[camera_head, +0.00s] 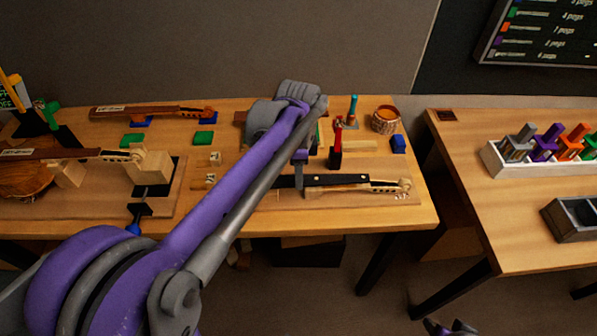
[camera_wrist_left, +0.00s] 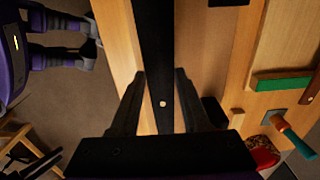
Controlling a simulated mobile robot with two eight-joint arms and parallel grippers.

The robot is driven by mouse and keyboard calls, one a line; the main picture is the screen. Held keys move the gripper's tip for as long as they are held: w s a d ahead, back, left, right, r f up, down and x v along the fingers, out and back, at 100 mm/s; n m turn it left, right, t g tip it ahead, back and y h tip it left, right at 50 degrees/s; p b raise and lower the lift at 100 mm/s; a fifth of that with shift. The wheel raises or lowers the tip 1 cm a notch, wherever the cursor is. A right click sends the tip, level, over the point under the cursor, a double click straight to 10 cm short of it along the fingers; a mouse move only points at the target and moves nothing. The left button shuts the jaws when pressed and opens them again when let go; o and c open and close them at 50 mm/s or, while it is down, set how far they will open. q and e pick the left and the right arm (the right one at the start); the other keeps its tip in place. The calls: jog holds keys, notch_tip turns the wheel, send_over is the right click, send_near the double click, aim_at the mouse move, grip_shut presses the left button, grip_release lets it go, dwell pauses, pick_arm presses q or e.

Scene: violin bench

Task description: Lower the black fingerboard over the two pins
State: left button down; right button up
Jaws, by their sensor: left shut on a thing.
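The black fingerboard (camera_head: 340,180) is a long dark strip at the front of the bench, along a pale wooden neck (camera_head: 385,189) with a scroll at its right end. My left gripper (camera_head: 299,182) is shut on the fingerboard near its left part. In the left wrist view the fingerboard (camera_wrist_left: 155,45) runs between the two fingers of this gripper (camera_wrist_left: 159,85), with one small pale dot on its face. The two pins cannot be made out. I cannot tell whether the fingerboard touches the neck. Part of my right arm's end (camera_head: 450,327) shows at the bottom edge.
A red-handled tool (camera_head: 337,140) and a blue-handled tool (camera_head: 353,108) stand behind the fingerboard. A violin (camera_head: 28,178) lies left. The bench's front right corner is clear.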

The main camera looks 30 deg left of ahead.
pick_arm(q)
jog(key=shift+f, duration=0.25)
dwell(0.4)
jog(key=shift+f+b, duration=0.3)
jog(key=shift+f, duration=0.45)
dwell(0.9)
dwell(0.6)
jog(key=shift+c, duration=1.5)
grip_release()
jog(key=shift+r, duration=0.1)
